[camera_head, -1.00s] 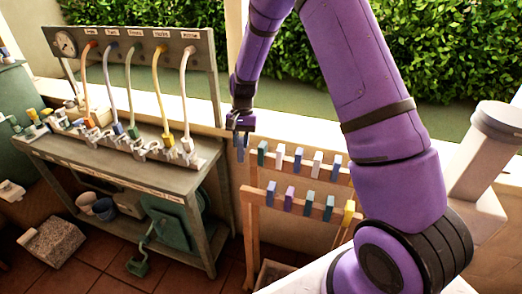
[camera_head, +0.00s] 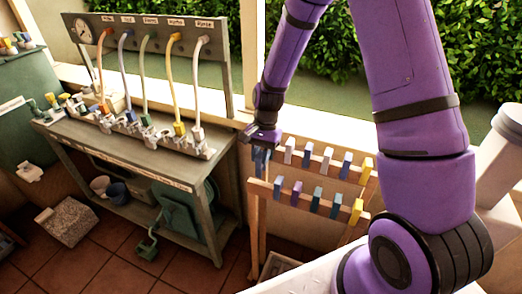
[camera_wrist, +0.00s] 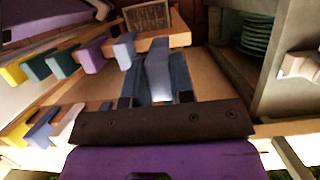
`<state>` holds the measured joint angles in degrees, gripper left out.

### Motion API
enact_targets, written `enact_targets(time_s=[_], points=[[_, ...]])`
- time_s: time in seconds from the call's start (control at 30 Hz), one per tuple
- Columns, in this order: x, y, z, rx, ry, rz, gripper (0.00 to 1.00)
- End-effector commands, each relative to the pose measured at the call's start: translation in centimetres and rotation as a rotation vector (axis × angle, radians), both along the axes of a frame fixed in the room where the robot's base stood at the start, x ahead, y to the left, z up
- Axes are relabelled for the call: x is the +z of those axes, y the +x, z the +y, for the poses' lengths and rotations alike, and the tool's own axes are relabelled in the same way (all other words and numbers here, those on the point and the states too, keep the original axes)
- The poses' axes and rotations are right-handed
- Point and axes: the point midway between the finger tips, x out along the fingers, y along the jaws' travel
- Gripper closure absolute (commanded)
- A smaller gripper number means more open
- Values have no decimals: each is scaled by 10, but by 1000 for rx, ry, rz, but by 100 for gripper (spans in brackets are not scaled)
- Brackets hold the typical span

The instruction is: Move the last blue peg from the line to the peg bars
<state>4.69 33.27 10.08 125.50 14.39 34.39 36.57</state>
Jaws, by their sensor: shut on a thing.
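My gripper (camera_wrist: 157,97) is shut on a blue peg (camera_wrist: 158,72), which lies between its fingers in the wrist view. In the head view my gripper (camera_head: 262,146) is at the left end of the wooden peg bars (camera_head: 252,190), with the held peg partly hidden. The upper bar carries white, blue and yellow pegs, and the lower bar carries blue, purple, teal and yellow pegs. In the wrist view a purple peg (camera_wrist: 90,55) and a light blue peg (camera_wrist: 124,50) sit on a bar just beyond my fingers. I cannot tell whether the held peg touches a bar.
A washbasin bench (camera_head: 150,165) with coloured hoses and taps stands to the left of the bars. A grey block (camera_head: 67,221) is on the tiled floor. A pale wall and hedge (camera_head: 330,60) are behind.

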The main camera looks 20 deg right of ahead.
Motion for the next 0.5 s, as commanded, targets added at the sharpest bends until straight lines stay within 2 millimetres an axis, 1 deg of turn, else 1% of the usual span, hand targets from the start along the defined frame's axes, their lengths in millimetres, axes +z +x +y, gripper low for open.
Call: enact_targets(time_s=[0.5], points=[[-41, 0, 0, -1, 0, 1, 100]])
